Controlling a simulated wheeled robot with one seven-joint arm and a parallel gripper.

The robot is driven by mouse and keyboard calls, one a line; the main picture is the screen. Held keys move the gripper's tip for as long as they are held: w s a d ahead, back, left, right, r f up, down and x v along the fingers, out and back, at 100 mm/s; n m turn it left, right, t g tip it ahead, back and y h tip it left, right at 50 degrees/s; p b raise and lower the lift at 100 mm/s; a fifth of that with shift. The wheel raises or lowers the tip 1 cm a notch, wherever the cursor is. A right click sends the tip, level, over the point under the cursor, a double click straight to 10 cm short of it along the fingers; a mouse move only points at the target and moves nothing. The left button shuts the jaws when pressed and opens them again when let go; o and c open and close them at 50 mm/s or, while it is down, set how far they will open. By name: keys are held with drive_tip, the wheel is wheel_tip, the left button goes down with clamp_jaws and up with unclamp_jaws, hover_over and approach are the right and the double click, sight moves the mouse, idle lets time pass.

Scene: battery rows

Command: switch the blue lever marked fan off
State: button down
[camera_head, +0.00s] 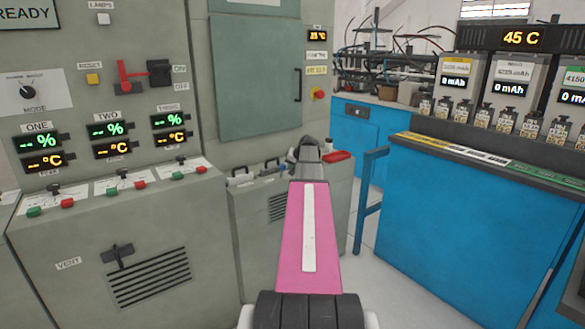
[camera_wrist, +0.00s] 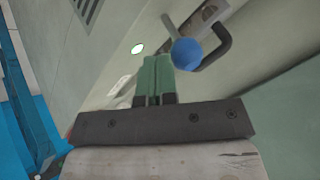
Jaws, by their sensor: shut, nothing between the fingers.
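The blue lever shows in the wrist view as a round blue knob (camera_wrist: 186,52), just beyond and right of my fingertips. In the head view a small blue bit of it (camera_head: 283,168) shows on the low grey cabinet's top, left of my gripper. My gripper (camera_wrist: 155,64) has its green fingers together with nothing between them. In the head view its dark end (camera_head: 305,152) is over the cabinet top, and the fingertips are hidden. I cannot tell whether the fingers touch the knob. The fan label cannot be read.
A dark bracket-like handle (camera_wrist: 222,45) stands beside the knob. The low grey cabinet (camera_head: 250,225) sits under a closed green door (camera_head: 258,80). A red object (camera_head: 337,156) lies right of my gripper. A blue bench (camera_head: 470,215) stands to the right, with floor between.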

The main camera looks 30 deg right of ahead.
drive_tip(key=shift+w, duration=0.1)
drive_tip(key=shift+w+r+g, duration=0.15)
drive_tip(key=shift+g, duration=0.25)
drive_tip(key=shift+w+r, duration=0.1)
drive_tip(key=shift+w, duration=0.1)
drive_tip(key=shift+w+r+g, duration=0.3)
drive_tip(key=shift+w+g, duration=0.35)
drive_tip(key=shift+g, duration=0.35)
drive_tip(key=w+g, duration=0.2)
drive_tip(key=g, duration=0.1)
drive_tip(key=shift+w+a+r+h, duration=0.1)
drive_tip(key=shift+w+r+h, duration=0.2)
drive_tip(key=shift+w+r, duration=0.05)
drive_tip(key=shift+s, duration=0.2)
drive_tip(key=shift+r, duration=0.1)
